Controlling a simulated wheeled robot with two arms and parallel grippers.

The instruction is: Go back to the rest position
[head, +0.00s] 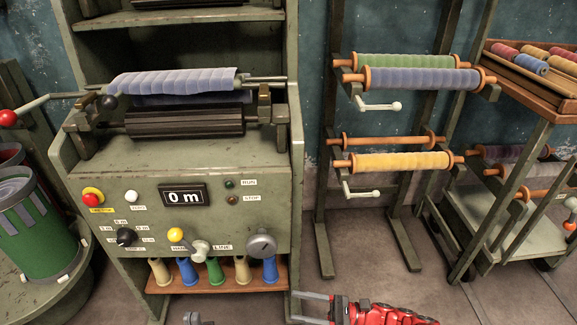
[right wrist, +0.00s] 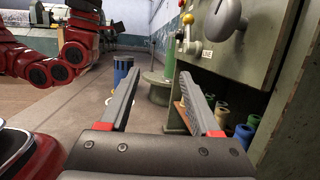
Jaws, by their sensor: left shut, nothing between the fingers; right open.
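My right gripper (head: 293,307) is low at the bottom of the head view, in front of the machine's lower right corner. Its two grey fingers point left and stand apart with nothing between them. In the right wrist view the gripper (right wrist: 163,88) is open and empty beside the green machine front. My left gripper (head: 196,318) shows only as a small grey piece at the bottom edge of the head view, shut and empty. A red arm of mine shows at the left of the right wrist view.
The green machine (head: 245,165) has a blue cloth roll (head: 175,82), knobs and a "0 m" display (head: 184,195). Coloured cones (head: 214,270) stand on its low shelf. A roll rack (head: 328,215) and a cart (head: 508,190) are right. A green bin (head: 35,235) is left.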

